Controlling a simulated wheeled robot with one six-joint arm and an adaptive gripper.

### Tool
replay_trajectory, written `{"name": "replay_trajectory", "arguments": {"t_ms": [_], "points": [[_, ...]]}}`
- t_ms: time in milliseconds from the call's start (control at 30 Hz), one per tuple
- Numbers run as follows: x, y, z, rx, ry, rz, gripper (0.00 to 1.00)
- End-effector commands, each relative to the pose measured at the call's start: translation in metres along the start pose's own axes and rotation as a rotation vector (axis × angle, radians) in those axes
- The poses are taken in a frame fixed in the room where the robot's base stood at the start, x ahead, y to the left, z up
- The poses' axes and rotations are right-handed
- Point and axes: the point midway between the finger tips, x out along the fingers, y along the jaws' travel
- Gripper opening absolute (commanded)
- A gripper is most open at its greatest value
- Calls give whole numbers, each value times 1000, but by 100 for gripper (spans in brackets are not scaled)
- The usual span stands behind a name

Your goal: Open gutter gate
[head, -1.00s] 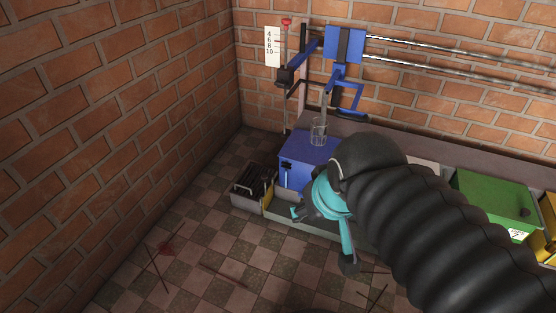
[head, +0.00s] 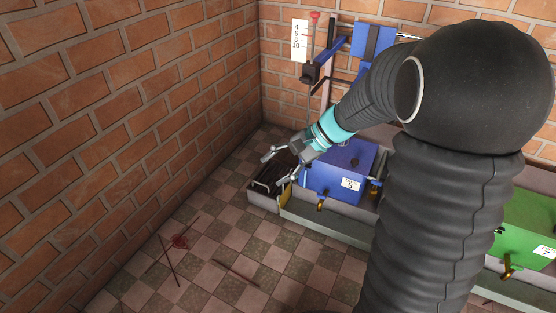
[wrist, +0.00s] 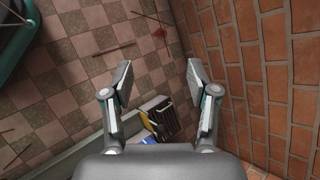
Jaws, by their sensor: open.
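The gutter (head: 335,229) is a long grey trough on the floor along the back wall. A small yellow plate (head: 286,196), which looks like the gutter gate, stands at its left end, beside a grey bin (head: 262,198) with a dark rack inside. In the wrist view the yellow plate (wrist: 148,121) and the bin's dark rack (wrist: 166,117) show low between my fingers. My gripper (head: 274,170) is open and empty, above the bin and the gutter's left end. In the wrist view my gripper (wrist: 159,79) has its fingers spread wide. Its hand hides part of the gutter.
A blue numbered box (head: 340,178) with a brass tap (head: 322,205) stands close right of my gripper. A green box (head: 528,228) is farther right. A blue lever frame (head: 372,40) and red-knobbed rod (head: 314,18) rise behind. Thin sticks (head: 236,271) lie on the open floor.

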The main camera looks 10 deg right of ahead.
Motion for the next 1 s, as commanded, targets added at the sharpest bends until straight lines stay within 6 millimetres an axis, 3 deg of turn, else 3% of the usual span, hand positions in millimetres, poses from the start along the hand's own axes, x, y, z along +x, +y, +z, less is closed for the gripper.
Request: {"name": "replay_trajectory", "arguments": {"t_ms": [33, 233, 467, 667, 800, 1000], "points": [[10, -2, -19, 61, -33, -36, 59], [38, -13, -87, 279, -140, -206, 59], [69, -7, -175, 524, -240, -414, 59], [96, 20, -257, 729, -303, -611, 59], [114, 51, -313, 865, -332, -753, 59], [136, 98, -374, 1012, -350, -926, 59]]}}
